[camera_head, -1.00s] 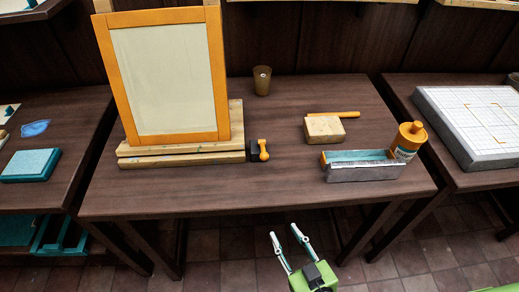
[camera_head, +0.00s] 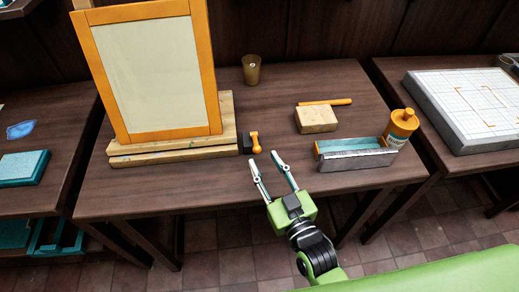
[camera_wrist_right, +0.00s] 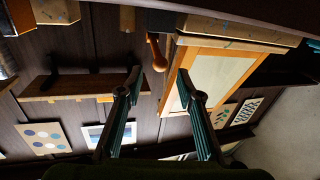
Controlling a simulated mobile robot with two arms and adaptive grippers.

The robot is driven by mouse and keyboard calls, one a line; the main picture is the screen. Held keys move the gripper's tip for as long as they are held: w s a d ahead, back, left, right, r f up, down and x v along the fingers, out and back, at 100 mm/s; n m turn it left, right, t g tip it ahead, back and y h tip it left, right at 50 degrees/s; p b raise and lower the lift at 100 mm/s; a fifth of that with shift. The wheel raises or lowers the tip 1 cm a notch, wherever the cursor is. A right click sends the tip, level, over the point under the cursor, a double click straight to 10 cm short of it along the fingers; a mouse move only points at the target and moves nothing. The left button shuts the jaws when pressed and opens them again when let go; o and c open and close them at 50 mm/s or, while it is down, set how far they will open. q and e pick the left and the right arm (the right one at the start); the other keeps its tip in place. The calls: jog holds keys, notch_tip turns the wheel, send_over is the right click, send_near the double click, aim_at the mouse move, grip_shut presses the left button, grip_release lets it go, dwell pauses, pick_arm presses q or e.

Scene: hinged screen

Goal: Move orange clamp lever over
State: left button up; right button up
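The orange clamp lever (camera_head: 255,142) stands at the right end of the wooden base (camera_head: 172,147) of the hinged screen (camera_head: 152,70), beside a small black block (camera_head: 247,143). The orange-framed screen stands raised. My right gripper (camera_head: 265,160) is open and empty, just in front of the lever at the table's front part, its fingers pointing toward it. In the right wrist view the lever (camera_wrist_right: 155,50) shows beyond the open fingers (camera_wrist_right: 160,72), not between them. My left gripper is not in view.
A brown cup (camera_head: 251,70) stands behind the lever. To the right are a wooden block (camera_head: 316,119), an orange stick (camera_head: 325,102), a grey-and-teal tray (camera_head: 355,161) and an orange-capped bottle (camera_head: 399,128). The table between lever and tray is clear.

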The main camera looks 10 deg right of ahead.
aim_at(259, 152)
jog(key=shift+p+x, duration=0.3)
jog(key=shift+x, duration=1.9)
jog(key=shift+s, duration=0.1)
grip_shut()
